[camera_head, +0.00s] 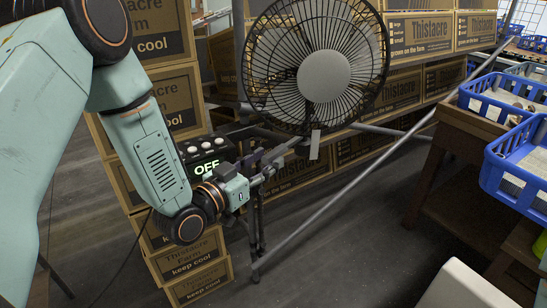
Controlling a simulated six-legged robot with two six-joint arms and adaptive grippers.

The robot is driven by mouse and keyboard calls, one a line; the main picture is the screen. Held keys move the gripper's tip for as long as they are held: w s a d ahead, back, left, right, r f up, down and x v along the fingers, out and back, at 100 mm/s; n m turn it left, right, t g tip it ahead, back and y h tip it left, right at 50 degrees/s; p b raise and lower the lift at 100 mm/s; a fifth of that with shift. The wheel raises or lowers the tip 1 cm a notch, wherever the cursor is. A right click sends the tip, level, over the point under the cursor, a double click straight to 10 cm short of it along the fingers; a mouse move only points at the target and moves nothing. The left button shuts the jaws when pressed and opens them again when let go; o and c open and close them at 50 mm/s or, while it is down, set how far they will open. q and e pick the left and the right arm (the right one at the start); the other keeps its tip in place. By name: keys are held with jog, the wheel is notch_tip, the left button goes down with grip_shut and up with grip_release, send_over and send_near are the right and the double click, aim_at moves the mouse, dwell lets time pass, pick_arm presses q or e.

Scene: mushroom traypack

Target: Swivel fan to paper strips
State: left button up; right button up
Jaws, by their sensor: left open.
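The fan (323,76) has a round black wire cage and a grey hub, and its face is towards me at the top centre. A small pale strip (314,145) hangs at the lower rim of its cage; I cannot tell whether it is paper. No other strips can be made out. My left gripper (283,159) is open, just below and left of the cage, near the dark stand bars. The picture does not clearly show whether it touches them. My right gripper is out of view.
A black control box (207,155) reading OFF is beside my left wrist. Stacked cardboard boxes (415,90) stand behind the fan. A long grey bar (345,205) slants across the front. Blue crates (487,100) sit on a wooden bench (470,122) at right. The floor (350,260) is clear below.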

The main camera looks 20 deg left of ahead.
pick_arm(q)
jog(key=shift+x, duration=1.7)
jog(key=shift+c, duration=0.5)
grip_shut()
